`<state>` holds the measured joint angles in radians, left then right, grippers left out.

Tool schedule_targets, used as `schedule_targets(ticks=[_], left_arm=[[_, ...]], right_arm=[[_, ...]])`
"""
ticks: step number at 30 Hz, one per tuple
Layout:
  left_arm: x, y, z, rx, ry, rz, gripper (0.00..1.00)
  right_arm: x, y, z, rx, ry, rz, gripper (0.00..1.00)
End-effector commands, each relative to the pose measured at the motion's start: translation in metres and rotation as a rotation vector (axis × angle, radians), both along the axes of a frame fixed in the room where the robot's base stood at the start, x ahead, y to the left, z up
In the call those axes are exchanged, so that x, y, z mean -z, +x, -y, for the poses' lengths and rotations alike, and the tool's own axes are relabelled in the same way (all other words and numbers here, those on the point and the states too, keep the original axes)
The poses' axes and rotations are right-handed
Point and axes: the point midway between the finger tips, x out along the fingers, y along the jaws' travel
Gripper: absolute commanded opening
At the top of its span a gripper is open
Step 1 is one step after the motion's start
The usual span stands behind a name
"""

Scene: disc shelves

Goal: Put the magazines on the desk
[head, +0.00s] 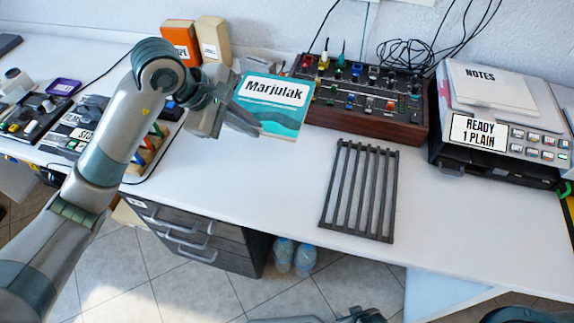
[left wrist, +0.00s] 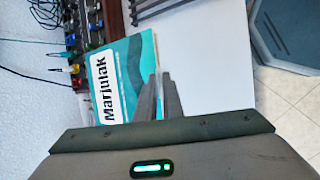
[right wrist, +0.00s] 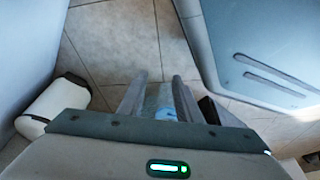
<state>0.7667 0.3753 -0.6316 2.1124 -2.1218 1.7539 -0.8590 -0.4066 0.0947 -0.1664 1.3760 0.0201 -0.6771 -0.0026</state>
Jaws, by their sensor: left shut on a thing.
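A teal and white magazine marked "Marjulak" (head: 272,105) is held above the white desk (head: 240,175), in front of the control box. My left gripper (head: 238,120) is shut on the magazine's left part. In the left wrist view the magazine (left wrist: 122,72) shows beside the nearly closed fingers (left wrist: 160,85). My right gripper (right wrist: 160,85) shows in the right wrist view with its fingers apart, low over the tiled floor. Something bluish shows between or beyond these fingers; I cannot tell what it is.
A black slatted rack (head: 360,190) lies on the desk's middle. A control box with knobs (head: 368,95) stands behind it. A printer-like machine (head: 500,130) is at the right. Drawers (head: 190,235) and bottles (head: 294,257) are below. Bare desk lies left of the rack.

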Motion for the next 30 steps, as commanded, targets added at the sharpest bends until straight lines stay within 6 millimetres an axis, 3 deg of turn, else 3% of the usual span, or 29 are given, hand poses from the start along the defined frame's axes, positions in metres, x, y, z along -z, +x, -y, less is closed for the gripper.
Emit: schedule_targets(ticks=[14,30], left_arm=[[0.004,-0.004,-0.007,-0.002,-0.002,0.0,0.0],[0.049,-0.039,-0.074,-0.003,-0.001,-0.003,0.0]], right_arm=[[-0.004,0.004,-0.001,0.0,0.002,0.012,0.31],[-0.011,0.019,-0.019,-0.012,0.034,0.121,0.31]])
